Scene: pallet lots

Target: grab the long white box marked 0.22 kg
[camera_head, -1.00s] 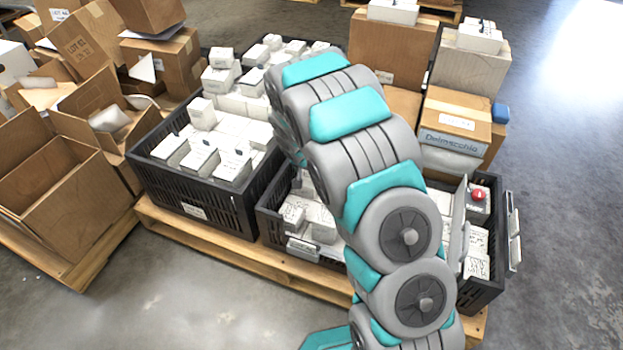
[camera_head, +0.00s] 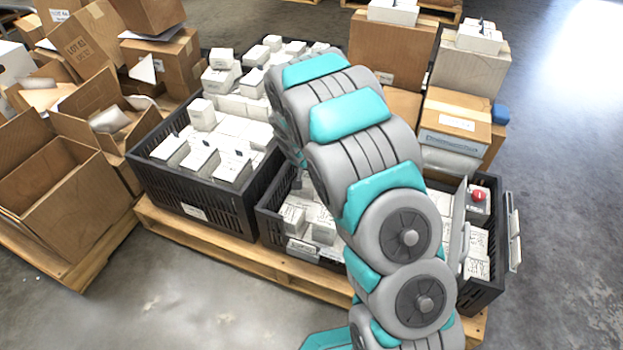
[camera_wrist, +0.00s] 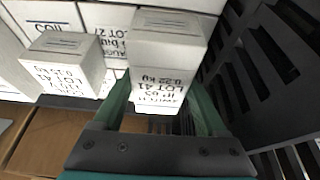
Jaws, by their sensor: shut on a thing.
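In the head view my own arm covers the middle of the pallet, and the gripper and this box cannot be made out.
A smaller white box marked 0.25 kg (camera_wrist: 64,66) stands to the left in the wrist view. A dark slatted crate wall (camera_wrist: 250,75) rises close on the right. In the head view, a black crate (camera_head: 205,205) of white boxes and open cartons (camera_head: 60,195) stand left.

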